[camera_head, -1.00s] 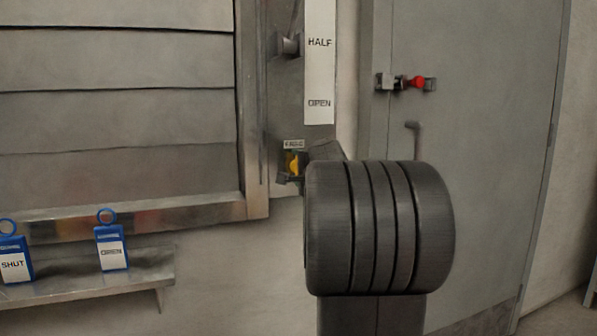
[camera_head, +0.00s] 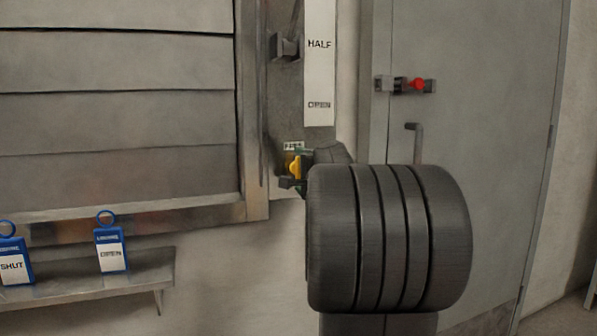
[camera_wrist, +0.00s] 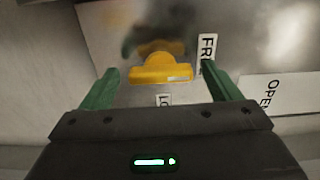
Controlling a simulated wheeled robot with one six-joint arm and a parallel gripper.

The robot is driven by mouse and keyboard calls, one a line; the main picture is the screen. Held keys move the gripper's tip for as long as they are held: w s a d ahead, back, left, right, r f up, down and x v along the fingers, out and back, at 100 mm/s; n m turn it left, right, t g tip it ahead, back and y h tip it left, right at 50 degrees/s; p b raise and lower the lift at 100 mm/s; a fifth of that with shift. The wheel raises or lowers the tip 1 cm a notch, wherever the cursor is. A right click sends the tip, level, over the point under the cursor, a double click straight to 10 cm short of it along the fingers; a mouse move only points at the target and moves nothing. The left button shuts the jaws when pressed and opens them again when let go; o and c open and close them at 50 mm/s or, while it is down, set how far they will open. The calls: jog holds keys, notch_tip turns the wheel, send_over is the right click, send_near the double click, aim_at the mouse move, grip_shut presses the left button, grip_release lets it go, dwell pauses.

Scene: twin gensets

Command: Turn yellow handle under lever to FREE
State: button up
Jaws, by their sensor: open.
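The yellow handle (camera_wrist: 160,68) sits on a metal plate in the wrist view, with its wide bar lying across the picture. A FREE label (camera_wrist: 208,52) is at its right, and a partly hidden label (camera_wrist: 164,100) is just below it. My gripper (camera_wrist: 165,80) is open, with one green finger on each side of the handle and a gap to it on both sides. In the head view the yellow handle (camera_head: 294,167) shows under the lever (camera_head: 287,46), partly covered by my gripper (camera_head: 293,180). My arm hides what lies to its right.
A HALF and OPEN scale strip (camera_head: 319,70) runs above the handle. Louvre slats (camera_head: 115,100) fill the left. Blue tags (camera_head: 111,247) stand on a shelf (camera_head: 90,280) at lower left. A grey door (camera_head: 470,130) with a red-knobbed latch (camera_head: 416,84) is at right.

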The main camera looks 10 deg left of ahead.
jog(key=v, duration=1.1)
jog(key=shift+s+d, duration=0.25)
jog(key=shift+s, duration=0.05)
jog(key=shift+w+a, duration=0.1)
jog(key=x, duration=1.3)
jog(key=shift+w+a, duration=0.2)
